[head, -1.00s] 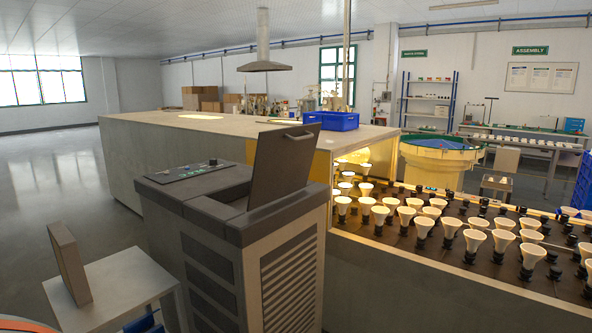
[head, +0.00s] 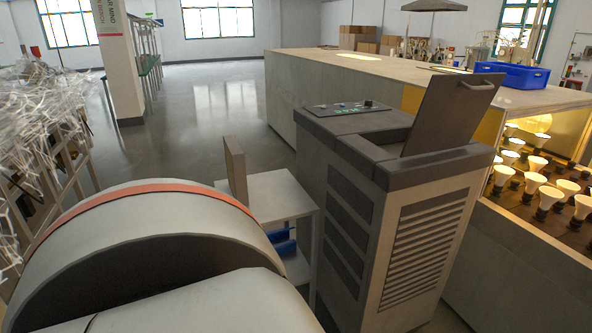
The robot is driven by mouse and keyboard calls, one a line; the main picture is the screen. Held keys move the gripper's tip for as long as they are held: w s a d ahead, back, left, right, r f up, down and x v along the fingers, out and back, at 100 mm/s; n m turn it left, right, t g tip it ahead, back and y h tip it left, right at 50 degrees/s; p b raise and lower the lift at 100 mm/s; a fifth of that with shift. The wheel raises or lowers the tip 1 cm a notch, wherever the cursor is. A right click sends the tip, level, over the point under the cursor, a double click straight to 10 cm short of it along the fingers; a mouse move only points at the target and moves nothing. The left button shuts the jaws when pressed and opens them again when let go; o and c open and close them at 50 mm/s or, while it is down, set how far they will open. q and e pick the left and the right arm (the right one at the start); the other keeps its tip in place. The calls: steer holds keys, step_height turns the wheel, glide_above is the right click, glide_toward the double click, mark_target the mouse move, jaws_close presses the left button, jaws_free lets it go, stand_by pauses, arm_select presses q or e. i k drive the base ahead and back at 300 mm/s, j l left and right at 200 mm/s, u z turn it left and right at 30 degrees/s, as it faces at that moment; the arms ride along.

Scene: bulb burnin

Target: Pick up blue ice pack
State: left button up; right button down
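A blue object (head: 284,249) shows on the lower shelf of the small pale side table (head: 282,190). It is partly hidden by my arm in the foreground, and I cannot tell for sure that it is the ice pack. A grey cabinet (head: 345,200) with a vented front stands just right of the side table. Its lid (head: 450,112) is raised, and its inside is hidden from this angle. Neither of my grippers is in view.
A thin brown panel (head: 236,170) stands upright on the side table. A long bench (head: 400,72) behind carries a blue bin (head: 513,75). Lit bulbs (head: 535,180) fill a rack at right. White tangled material (head: 50,115) lies at left. Open floor (head: 200,105) lies beyond.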

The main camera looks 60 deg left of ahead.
mark_target(281, 234)
steer(key=u, duration=2.2)
steer(key=i+j+z, duration=0.25)
steer(key=i+j, duration=0.15)
steer(key=i+j+z, duration=0.3)
steer(key=j, duration=0.4)
steer(key=i+j+z, duration=0.25)
steer(key=j, duration=0.45)
steer(key=i+j+z, duration=0.25)
steer(key=j, duration=0.45)
steer(key=i+j+z, duration=0.25)
steer(key=j, duration=0.5)
steer(key=j+z, duration=0.3)
steer(key=j, duration=0.45)
steer(key=j+z, duration=0.25)
steer(key=j, duration=0.5)
